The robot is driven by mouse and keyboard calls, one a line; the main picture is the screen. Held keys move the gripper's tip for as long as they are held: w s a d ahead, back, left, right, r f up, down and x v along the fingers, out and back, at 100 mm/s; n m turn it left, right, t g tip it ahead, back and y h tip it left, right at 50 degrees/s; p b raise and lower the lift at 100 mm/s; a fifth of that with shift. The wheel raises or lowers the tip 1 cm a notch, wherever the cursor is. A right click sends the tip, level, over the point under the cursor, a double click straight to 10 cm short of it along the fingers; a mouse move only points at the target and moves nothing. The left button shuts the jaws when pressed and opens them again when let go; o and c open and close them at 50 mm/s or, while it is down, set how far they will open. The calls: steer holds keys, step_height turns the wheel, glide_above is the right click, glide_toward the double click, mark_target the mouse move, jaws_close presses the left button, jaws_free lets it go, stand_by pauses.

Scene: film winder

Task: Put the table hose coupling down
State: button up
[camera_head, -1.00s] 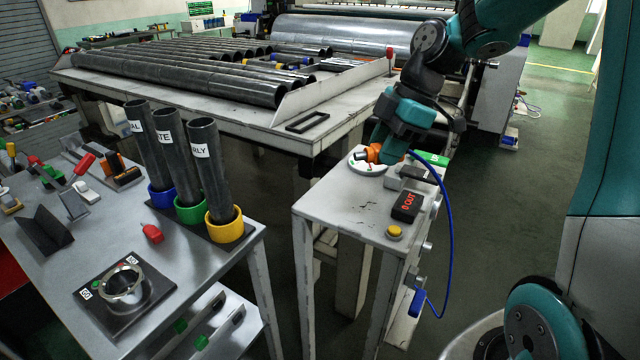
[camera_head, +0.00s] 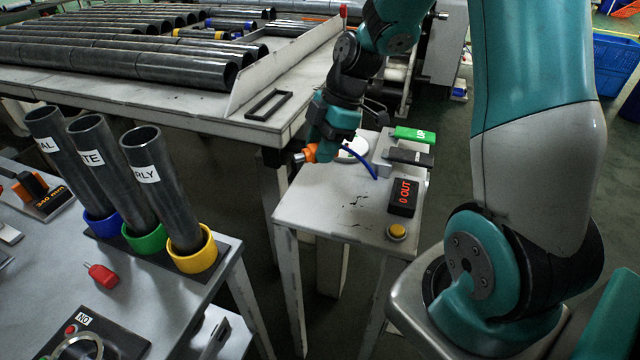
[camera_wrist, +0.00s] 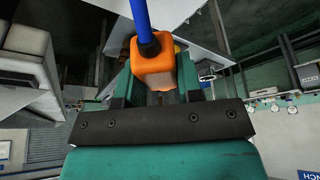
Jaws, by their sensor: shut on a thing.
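The table hose coupling is an orange block (camera_head: 309,153) with a blue hose (camera_head: 362,158) attached. It is held above the left edge of the small white table (camera_head: 325,205), left of a round white disc (camera_head: 354,148) that my gripper partly covers. My gripper (camera_head: 314,150) is shut on the coupling. In the wrist view the orange coupling (camera_wrist: 154,68) sits between the teal fingers of my gripper (camera_wrist: 158,72), and the blue hose (camera_wrist: 142,20) leads away from it. The gap between coupling and tabletop is hard to judge.
The small table carries a red-lit display box (camera_head: 403,197), a yellow button (camera_head: 397,231), a green label block (camera_head: 414,134) and a dark block (camera_head: 408,156). Its front middle is clear. Labelled tubes (camera_head: 158,185) stand in coloured rings on the left bench.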

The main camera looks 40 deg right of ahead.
mark_target(316, 198)
step_height(316, 198, down, 11)
steer(key=shift+r+p, duration=0.2)
steer(key=shift+p, duration=0.2)
